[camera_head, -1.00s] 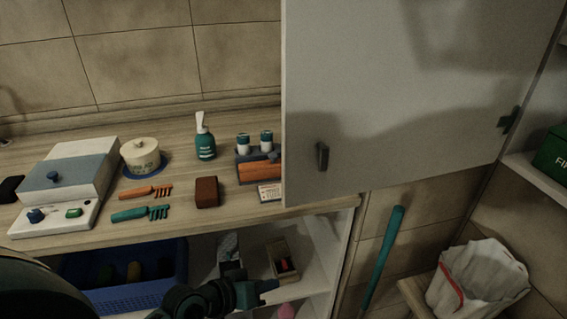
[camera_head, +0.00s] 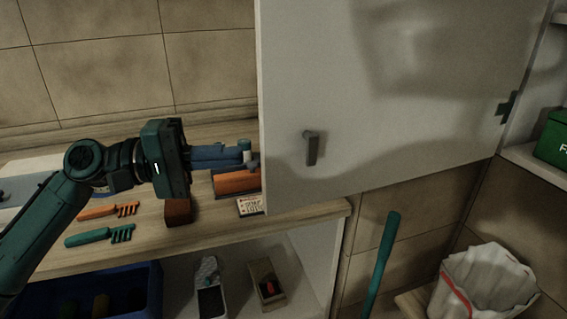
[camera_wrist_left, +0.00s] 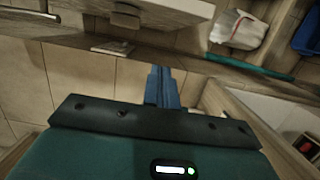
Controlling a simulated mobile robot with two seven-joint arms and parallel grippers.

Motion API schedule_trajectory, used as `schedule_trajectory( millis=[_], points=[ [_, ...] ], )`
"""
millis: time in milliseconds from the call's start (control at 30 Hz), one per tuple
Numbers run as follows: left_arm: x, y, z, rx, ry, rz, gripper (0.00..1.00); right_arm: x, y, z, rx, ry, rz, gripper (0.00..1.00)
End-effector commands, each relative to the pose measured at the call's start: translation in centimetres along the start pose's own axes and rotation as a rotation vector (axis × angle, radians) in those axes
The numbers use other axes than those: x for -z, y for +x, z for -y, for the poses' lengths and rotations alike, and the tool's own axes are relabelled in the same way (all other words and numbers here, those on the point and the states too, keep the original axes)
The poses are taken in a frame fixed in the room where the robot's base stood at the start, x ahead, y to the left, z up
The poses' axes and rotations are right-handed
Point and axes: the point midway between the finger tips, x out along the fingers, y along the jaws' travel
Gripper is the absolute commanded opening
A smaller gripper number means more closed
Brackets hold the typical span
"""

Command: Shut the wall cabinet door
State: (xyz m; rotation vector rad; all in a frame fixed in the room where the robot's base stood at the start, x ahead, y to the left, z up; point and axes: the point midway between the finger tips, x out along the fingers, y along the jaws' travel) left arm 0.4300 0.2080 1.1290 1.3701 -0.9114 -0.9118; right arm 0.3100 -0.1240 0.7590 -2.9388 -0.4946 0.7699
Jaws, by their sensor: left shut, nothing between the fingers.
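The wall cabinet door (camera_head: 400,110) is a pale grey panel, standing open across the right half of the head view. Its dark handle (camera_head: 311,147) is near its left edge, and a dark hinge (camera_head: 507,104) shows at its right edge. My left gripper (camera_head: 250,157) is shut and empty. Its blue fingers point right, with their tips at the door's left edge, left of the handle; I cannot tell whether they touch it or reach behind it. The fingers also show in the wrist view (camera_wrist_left: 161,75). My right gripper is not in view.
A counter (camera_head: 300,217) below holds an orange fork (camera_head: 108,210), a teal fork (camera_head: 100,236), a brown block (camera_head: 178,210) and a small card (camera_head: 250,206). A green box (camera_head: 552,145) is on the right shelf. A white bag (camera_head: 487,283) and teal pole (camera_head: 381,265) are lower right.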

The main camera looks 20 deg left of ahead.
Motion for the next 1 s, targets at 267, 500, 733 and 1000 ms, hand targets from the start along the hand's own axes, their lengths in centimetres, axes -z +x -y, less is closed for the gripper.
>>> schedule_trajectory(
  millis=[267,500,733,1000],
  points=[
    [-0.1,5.7,-0.5,-0.002,0.003,0.003,0.00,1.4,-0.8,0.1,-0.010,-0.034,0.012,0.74],
    [-2.2,8.1,-0.1,0.002,0.001,0.001,0.00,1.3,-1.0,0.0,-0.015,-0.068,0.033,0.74],
    [-3.8,8.5,0.0,0.001,0.001,-0.001,0.00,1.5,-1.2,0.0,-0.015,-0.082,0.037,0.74],
    [-3.9,8.5,0.1,0.000,0.001,-0.002,0.00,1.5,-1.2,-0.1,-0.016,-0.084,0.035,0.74]
  ],
)
